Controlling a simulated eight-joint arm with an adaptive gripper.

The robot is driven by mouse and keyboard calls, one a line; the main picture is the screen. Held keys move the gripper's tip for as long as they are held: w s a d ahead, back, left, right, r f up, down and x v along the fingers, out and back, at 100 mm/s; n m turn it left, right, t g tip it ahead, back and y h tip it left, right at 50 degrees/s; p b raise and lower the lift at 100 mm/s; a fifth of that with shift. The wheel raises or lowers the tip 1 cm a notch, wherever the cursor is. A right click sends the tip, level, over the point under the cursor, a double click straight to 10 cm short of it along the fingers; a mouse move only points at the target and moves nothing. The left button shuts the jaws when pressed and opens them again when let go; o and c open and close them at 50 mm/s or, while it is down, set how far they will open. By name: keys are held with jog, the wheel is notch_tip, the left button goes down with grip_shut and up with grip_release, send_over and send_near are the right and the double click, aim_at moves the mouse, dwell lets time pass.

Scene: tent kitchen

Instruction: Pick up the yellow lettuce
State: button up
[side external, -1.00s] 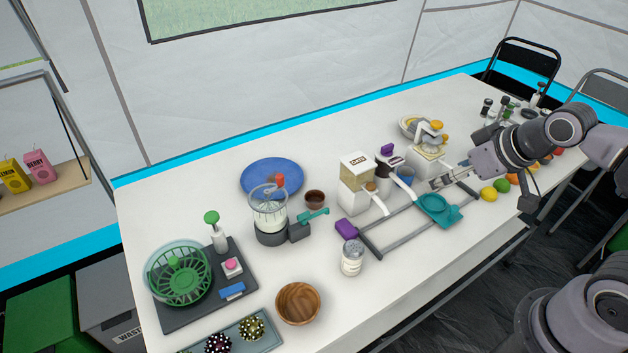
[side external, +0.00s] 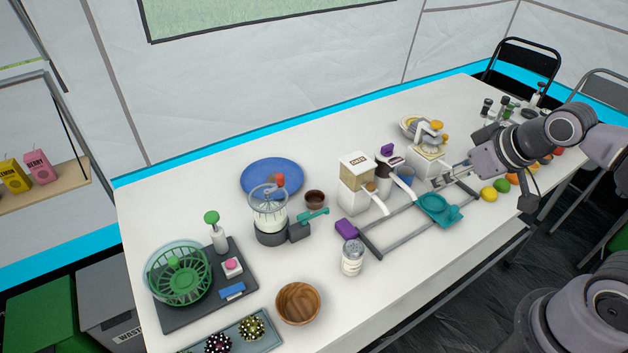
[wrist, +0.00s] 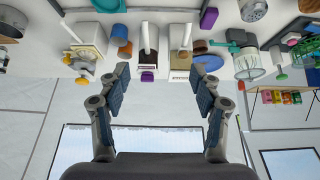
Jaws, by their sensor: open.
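I cannot clearly identify a yellow lettuce. The nearest match is a round, yellowish, dark-speckled clump (side external: 251,327) on the grey-blue tray (side external: 262,346) at the bottom of the side view. A dark clump with pink and white specks (side external: 217,343) sits beside it. My gripper (side external: 455,177) is far from them, over the right part of the table by the white machines. In the wrist view my gripper (wrist: 161,76) is open, with nothing between its fingers. I cannot make out the clumps in the wrist view.
A wooden bowl (side external: 298,303) stands next to the tray. A spinner with a green basket (side external: 180,274), a blender (side external: 268,216), a salt-shaker-like jar (side external: 352,258), an oats dispenser (side external: 357,183) and a grey rail frame (side external: 400,238) crowd the table (side external: 245,347). The front edge has bare room.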

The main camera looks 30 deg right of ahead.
jog(key=w+a+r+n+g+y, duration=0.15)
jog(key=w+a+n, duration=0.35)
jog(key=a, duration=0.5)
jog(key=n+g+h, duration=0.2)
jog(key=n+g, duration=0.4)
jog(key=n, duration=0.6)
send_near(251, 327)
jog(key=shift+s+d+f+y, duration=0.1)
jog(key=shift+s+d+y, duration=0.15)
jog(key=shift+d, duration=0.1)
notch_tip(251, 327, down, 10)
jog(key=shift+w+a+f, duration=0.1)
jog(key=shift+f, duration=0.15)
jog(key=c, duration=1.2)
